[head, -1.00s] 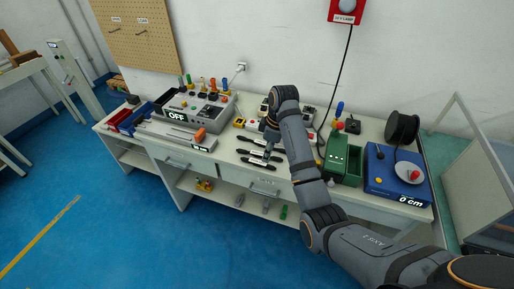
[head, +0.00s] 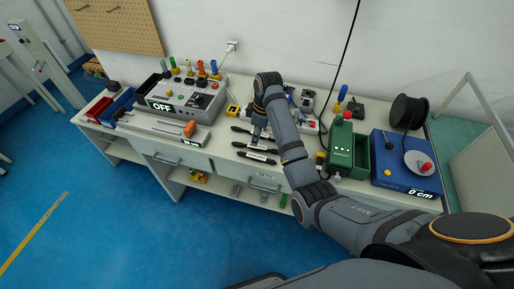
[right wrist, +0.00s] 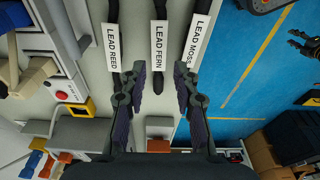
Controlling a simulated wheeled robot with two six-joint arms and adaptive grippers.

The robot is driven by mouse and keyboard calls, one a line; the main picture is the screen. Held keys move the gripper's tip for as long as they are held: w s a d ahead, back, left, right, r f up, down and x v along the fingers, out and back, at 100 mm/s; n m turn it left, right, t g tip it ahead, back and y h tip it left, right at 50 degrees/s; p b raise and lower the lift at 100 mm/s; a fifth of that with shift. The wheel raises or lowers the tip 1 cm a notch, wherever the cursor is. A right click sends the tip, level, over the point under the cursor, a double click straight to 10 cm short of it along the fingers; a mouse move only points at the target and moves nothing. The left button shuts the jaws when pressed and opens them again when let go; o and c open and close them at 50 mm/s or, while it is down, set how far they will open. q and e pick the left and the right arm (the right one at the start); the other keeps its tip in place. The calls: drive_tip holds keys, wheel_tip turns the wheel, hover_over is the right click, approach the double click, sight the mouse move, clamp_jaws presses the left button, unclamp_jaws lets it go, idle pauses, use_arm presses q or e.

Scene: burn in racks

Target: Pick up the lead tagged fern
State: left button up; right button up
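The lead tagged fern (right wrist: 159,45) is a black lead with a white "LEAD FERN" label, lying between two like it in the right wrist view. Lead reed (right wrist: 112,47) is on its left and lead moss (right wrist: 198,42) on its right. My right gripper (right wrist: 161,78) is open, its fingertips apart on either side of the fern lead's lower end; the height gap cannot be told. In the head view my right gripper (head: 259,138) is over the leads, partly hidden by its arm. A dark claw-like part (right wrist: 305,45) at the wrist view's right edge may be my left gripper.
A grey unit reading OFF (head: 188,97) stands left of the leads on the bench. A green box (head: 341,150) and a blue unit with a reel (head: 403,170) stand to the right. The blue floor (head: 120,220) in front is clear.

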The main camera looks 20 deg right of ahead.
sight(258, 147)
drive_tip(key=f, duration=0.4)
drive_tip(key=shift+s+d+p, duration=0.1)
drive_tip(key=shift+d+p, duration=0.15)
drive_tip(key=shift+p, duration=0.05)
drive_tip(key=shift+f, duration=0.45)
drive_tip(key=shift+a+f, duration=0.1)
use_arm(q)
drive_tip(key=shift+r, duration=0.35)
use_arm(e)
clamp_jaws()
